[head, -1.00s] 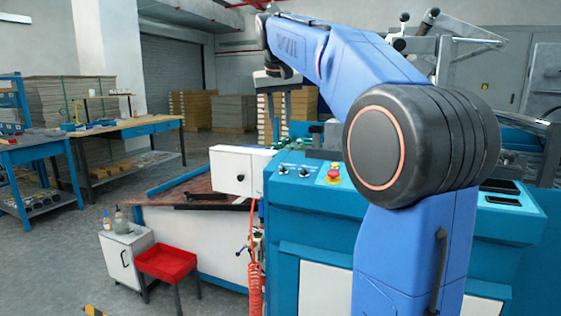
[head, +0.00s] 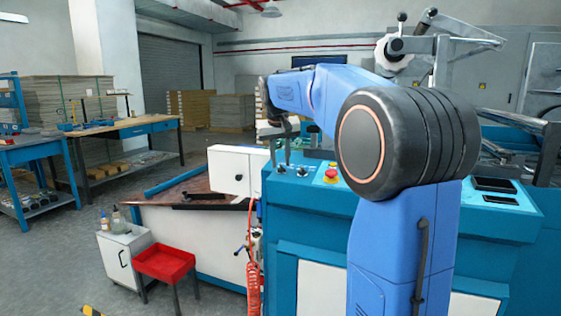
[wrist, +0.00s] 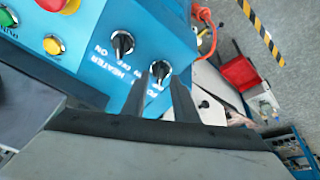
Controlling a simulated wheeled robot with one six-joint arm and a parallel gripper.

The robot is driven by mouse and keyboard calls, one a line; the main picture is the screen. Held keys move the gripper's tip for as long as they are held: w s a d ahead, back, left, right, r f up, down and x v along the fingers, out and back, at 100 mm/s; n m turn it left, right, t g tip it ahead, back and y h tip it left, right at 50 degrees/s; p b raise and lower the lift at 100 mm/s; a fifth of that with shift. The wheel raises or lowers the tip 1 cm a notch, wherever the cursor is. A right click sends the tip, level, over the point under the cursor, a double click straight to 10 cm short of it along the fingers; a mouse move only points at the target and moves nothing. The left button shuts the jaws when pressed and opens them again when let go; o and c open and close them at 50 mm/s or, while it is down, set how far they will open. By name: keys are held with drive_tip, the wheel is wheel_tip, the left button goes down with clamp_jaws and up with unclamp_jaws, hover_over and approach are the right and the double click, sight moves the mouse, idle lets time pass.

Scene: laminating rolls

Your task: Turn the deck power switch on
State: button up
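The deck power switch (wrist: 161,72) is a black rotary knob on a pale round plate, set in the blue console. It shows in the wrist view just beyond the fingertips, and its label is partly hidden by a finger, reading only "PO". In the head view it is the left knob (head: 280,169). My gripper (wrist: 161,78) is open, its two dark fingers apart with the knob appearing between their tips. I cannot tell whether they touch it. In the head view my gripper (head: 281,160) points down over the console's left end.
The heater knob (wrist: 122,43) sits close beside the power switch. A yellow button (wrist: 53,45) and a red emergency stop (head: 331,174) are farther along the console (head: 400,240). A white box (head: 234,170) stands left of it, with a red hose (head: 254,275) below.

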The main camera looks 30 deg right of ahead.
drive_tip(key=shift+f, duration=0.25)
clamp_jaws()
drive_tip(key=shift+m, duration=0.4)
drive_tip(key=m+h, duration=0.1)
drive_tip(key=m, duration=0.4)
drive_tip(key=shift+m+g, duration=0.3)
drive_tip(key=m+g, duration=0.1)
drive_tip(key=m, duration=0.4)
drive_tip(key=shift+m, duration=0.4)
